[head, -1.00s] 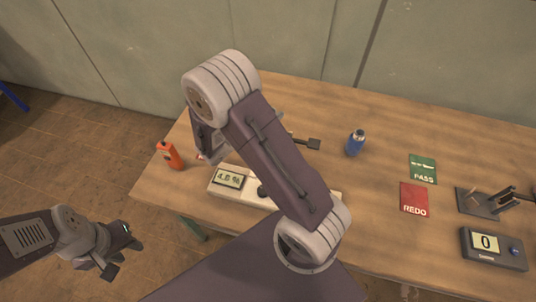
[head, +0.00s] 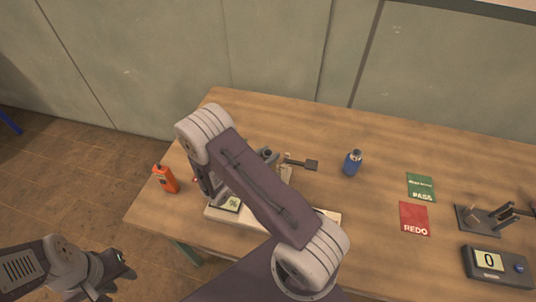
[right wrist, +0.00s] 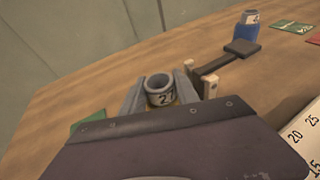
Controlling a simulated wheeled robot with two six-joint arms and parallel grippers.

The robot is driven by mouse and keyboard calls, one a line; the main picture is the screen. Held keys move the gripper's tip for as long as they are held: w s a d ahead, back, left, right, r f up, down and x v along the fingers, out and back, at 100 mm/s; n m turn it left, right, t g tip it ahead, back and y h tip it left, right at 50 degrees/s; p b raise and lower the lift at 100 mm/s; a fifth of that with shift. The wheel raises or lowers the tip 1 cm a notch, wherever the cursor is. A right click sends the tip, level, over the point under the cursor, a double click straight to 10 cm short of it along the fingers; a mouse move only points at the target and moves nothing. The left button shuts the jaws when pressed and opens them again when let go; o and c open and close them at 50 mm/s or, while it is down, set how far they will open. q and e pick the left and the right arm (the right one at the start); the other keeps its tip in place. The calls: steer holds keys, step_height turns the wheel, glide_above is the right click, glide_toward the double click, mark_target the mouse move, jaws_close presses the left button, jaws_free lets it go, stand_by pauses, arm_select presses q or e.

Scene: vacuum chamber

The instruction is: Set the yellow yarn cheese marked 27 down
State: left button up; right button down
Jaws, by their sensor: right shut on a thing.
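In the right wrist view my right gripper (right wrist: 160,95) is shut on the yarn cheese marked 27 (right wrist: 158,98). I see its round open tube end and pale label between the two grey fingers; only a sliver of yellow shows below. The cheese is over the wooden table, and I cannot tell whether it touches the top. In the head view my right arm hides most of that gripper and the cheese. My left gripper (head: 116,272) is open and empty, off the table's left end.
An orange bottle (head: 165,178) stands at the table's left edge. Green PASS (head: 421,187) and red REDO (head: 414,218) cards lie right, near a counter (head: 495,265).

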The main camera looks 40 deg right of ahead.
steer(key=c, duration=1.3)
jaws_free()
steer(key=shift+f, duration=0.15)
steer(key=shift+c, duration=0.2)
steer(key=o, duration=0.4)
